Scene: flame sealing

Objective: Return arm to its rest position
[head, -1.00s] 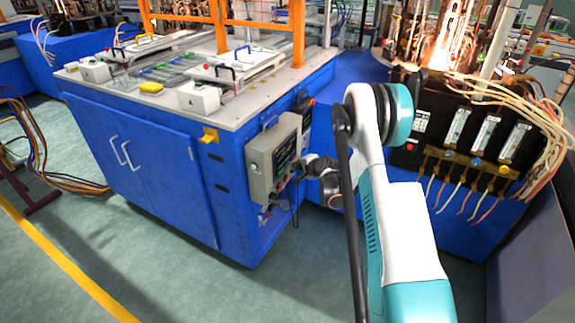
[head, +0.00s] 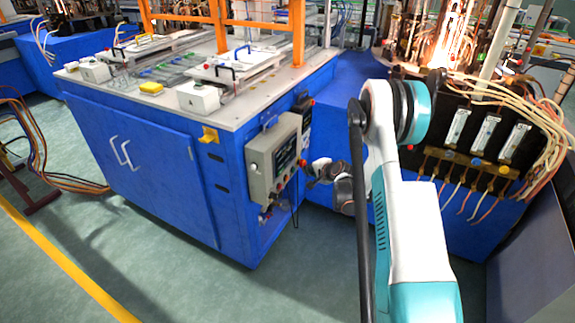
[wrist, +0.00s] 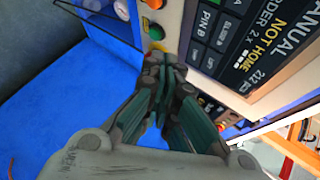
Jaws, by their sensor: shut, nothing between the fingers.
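My gripper (wrist: 165,75) is shut and empty in the wrist view, its fingertips close together in front of the control box. In the head view my gripper (head: 312,172) is beside the grey control box (head: 268,160) on the blue cabinet, a little to its right. The wrist view shows the box's dark screen (wrist: 250,45) with "MANUAL" and "NOT HOME" text. Whether the fingertips touch the box I cannot tell.
The blue cabinet (head: 135,165) carries trays and small white boxes on its top. A black panel (head: 470,115) with hanging cables and a glowing flame machine (head: 450,40) stand at right. The green floor (head: 170,285) in front is clear.

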